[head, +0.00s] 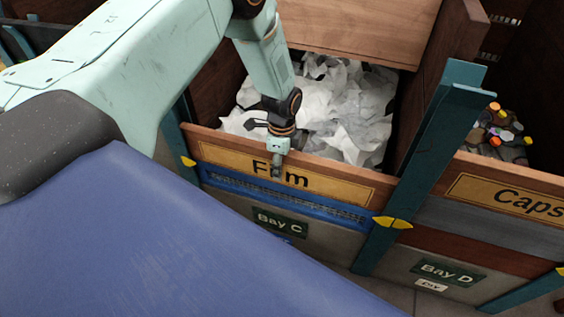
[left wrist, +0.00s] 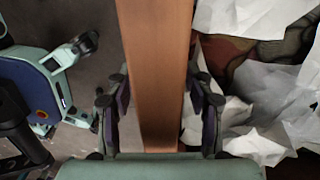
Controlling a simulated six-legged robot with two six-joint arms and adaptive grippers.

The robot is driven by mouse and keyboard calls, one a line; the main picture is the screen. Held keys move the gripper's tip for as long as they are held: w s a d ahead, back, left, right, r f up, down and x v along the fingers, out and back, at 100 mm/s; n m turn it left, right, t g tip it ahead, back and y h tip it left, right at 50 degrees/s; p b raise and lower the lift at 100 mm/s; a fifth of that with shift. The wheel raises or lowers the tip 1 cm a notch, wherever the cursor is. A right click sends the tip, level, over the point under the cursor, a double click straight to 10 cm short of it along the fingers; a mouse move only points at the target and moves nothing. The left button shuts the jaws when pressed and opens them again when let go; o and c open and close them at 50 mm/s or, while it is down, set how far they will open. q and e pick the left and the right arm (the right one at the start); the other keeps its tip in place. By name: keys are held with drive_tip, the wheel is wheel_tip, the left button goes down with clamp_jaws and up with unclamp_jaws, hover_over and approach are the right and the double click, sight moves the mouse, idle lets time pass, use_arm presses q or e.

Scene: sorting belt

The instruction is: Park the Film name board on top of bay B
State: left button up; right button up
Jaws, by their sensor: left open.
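The Film name board (head: 345,187) is a brown wooden plank with a yellow label. It stands across the front of the bay marked Bay C (head: 280,222), above a blue strip. My left gripper (head: 277,165) is at the board's top edge, near its middle, and hides part of the word Film. In the left wrist view the board's edge (left wrist: 157,50) runs between the two open fingers, with one finger on each side and gaps showing. Bay B's sign is not in view. My right gripper is not in view.
White paper or film scraps (head: 345,105) fill the bay behind the board. Teal posts (head: 420,165) with yellow catches flank the board. At right is Bay D (head: 445,272) with a Caps board (head: 510,195) and several colored caps (head: 505,135).

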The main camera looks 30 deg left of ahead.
use_arm(q)
drive_tip(key=shift+r, duration=0.1)
drive_tip(key=shift+c, duration=0.4)
clamp_jaws()
drive_tip(key=c, duration=0.6)
unclamp_jaws()
clamp_jaws()
